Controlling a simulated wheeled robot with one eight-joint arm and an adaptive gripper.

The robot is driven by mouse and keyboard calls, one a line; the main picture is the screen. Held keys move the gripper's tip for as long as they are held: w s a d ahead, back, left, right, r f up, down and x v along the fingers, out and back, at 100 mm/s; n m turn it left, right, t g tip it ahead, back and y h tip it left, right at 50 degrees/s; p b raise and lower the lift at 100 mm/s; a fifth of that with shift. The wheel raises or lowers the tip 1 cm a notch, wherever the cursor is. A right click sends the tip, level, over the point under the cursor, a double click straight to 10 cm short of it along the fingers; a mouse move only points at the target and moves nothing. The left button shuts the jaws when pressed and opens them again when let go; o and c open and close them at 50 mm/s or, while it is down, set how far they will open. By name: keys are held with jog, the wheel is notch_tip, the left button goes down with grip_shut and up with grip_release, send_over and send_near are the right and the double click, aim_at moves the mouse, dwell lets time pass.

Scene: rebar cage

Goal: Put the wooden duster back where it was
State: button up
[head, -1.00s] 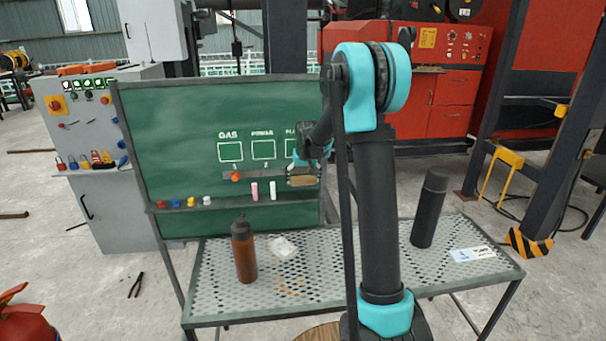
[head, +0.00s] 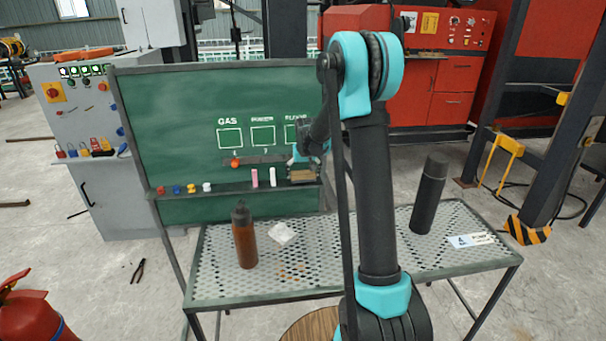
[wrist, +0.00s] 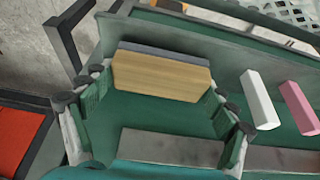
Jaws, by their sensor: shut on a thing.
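The wooden duster (head: 302,176) is a tan block with a grey felt side. It is at the right end of the chalk ledge (head: 228,188) on the green board (head: 170,105). In the wrist view the duster (wrist: 160,76) lies between the fingertips of my gripper (wrist: 157,84), which is shut on it. In the head view my gripper (head: 301,166) is just above the ledge, partly hidden by my arm. The duster looks at or very near the ledge; I cannot tell whether it touches.
White chalk (head: 273,177) and pink chalk (head: 254,177) stand left of the duster. Several coloured magnets (head: 191,188) sit farther left. A brown bottle (head: 244,238) and a black flask (head: 428,195) stand on the mesh table (head: 330,265) below.

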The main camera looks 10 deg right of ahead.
jog(key=shift+f, duration=0.55)
jog(key=o, duration=1)
